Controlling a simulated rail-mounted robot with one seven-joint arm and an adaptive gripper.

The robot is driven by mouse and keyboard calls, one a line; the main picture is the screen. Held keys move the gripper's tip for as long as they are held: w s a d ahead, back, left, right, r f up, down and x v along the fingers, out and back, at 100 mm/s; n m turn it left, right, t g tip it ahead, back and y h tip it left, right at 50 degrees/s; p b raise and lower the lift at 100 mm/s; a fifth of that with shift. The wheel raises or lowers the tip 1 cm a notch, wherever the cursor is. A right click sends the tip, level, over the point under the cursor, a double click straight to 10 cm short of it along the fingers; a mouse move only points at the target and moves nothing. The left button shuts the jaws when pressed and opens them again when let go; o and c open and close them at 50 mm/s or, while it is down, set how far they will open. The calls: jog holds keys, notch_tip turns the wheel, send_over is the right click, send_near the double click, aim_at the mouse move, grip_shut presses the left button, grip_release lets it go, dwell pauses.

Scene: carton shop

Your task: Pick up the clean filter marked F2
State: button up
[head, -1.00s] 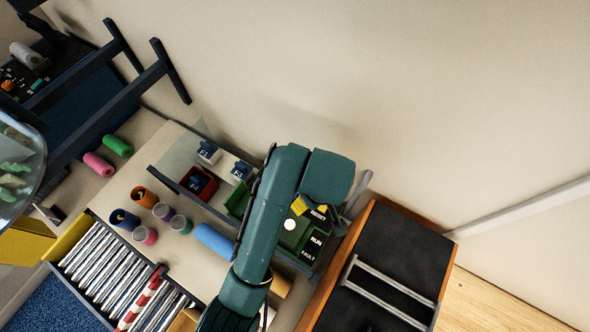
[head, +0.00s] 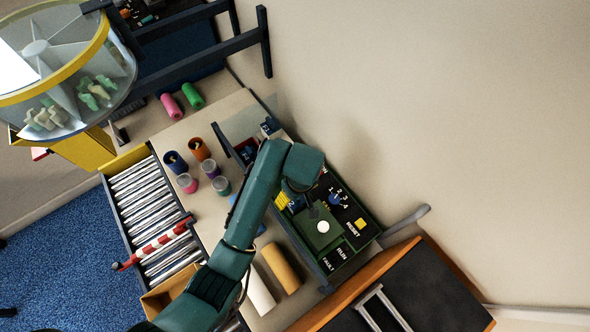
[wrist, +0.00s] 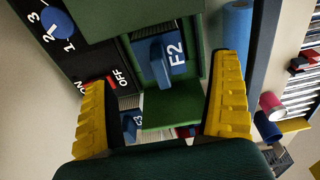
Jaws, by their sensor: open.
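In the wrist view, a blue filter (wrist: 178,66) marked F2 in white sits in a green-walled bay, its raised blue grip facing me. Whether it is clean, I cannot tell. My gripper (wrist: 160,108) is open, with one yellow finger to each side of the picture and the filter ahead between them, apart from both. In the head view my gripper (head: 288,202) is over the left end of the green control unit (head: 325,232), and my arm hides part of it. A second blue piece (wrist: 131,125) shows lower in the wrist view; its mark is unclear.
The control unit has a blue knob (head: 334,199) and a yellow RESET button (head: 360,223). A grey lever (head: 405,220) sticks out at right. Several small pots, including an orange one (head: 199,148), stand left of my arm. A tan roll (head: 281,268) lies nearer.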

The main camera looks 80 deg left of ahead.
jog(key=f, duration=0.2)
jog(key=f+p, duration=0.1)
jog(key=f, duration=0.2)
jog(key=shift+s+a+f, duration=0.25)
jog(key=shift+a+f, duration=0.1)
jog(key=shift+a, duration=0.05)
jog(key=c, duration=1.3)
